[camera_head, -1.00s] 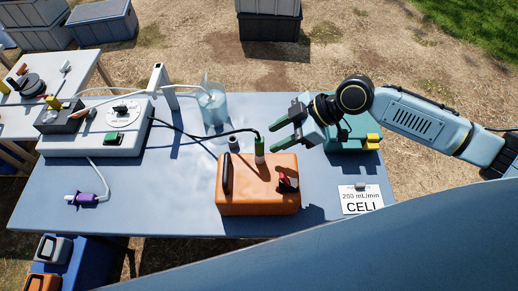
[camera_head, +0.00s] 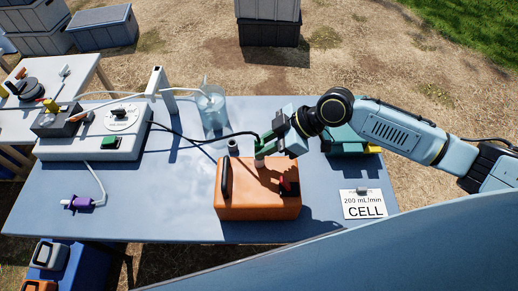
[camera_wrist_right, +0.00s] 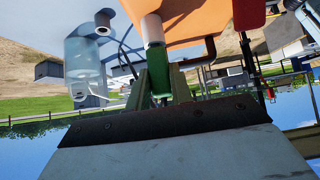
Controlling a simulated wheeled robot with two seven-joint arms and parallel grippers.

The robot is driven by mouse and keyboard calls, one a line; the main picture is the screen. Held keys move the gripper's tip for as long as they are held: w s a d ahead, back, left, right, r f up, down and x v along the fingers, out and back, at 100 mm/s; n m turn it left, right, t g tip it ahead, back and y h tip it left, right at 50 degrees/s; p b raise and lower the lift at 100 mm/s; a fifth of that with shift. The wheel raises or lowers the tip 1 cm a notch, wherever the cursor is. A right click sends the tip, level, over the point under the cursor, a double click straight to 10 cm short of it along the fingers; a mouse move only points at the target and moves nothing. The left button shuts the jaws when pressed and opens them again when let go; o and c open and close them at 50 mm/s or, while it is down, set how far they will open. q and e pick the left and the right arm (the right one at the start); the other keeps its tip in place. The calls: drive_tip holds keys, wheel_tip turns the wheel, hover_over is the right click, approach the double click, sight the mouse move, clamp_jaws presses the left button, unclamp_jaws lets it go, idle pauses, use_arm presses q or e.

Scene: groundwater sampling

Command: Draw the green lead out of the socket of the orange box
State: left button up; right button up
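The orange box (camera_head: 258,205) stands on the blue table, with a black handle on its left and a red-and-black part on its right. The green lead (camera_head: 257,144) stands at its pale socket (camera_head: 259,162); a dark cable runs left from it. My right gripper (camera_head: 266,143) is at the lead, from the right. In the right wrist view the green plug (camera_wrist_right: 159,82) lies between the two dark green fingers, below a pale collar (camera_wrist_right: 152,30) on the box; whether they press on it I cannot tell. My left gripper is not in view.
A grey unit (camera_head: 95,140) with a dial stands at the left, and a clear jug (camera_head: 211,105) at the back. A purple fitting (camera_head: 78,203) lies at the left front. A teal case (camera_head: 343,140) and a CELL card (camera_head: 363,204) are at the right.

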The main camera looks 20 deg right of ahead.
drive_tip(key=shift+c, duration=1)
drive_tip(key=shift+r+p, duration=2.6)
drive_tip(key=shift+r, duration=0.3)
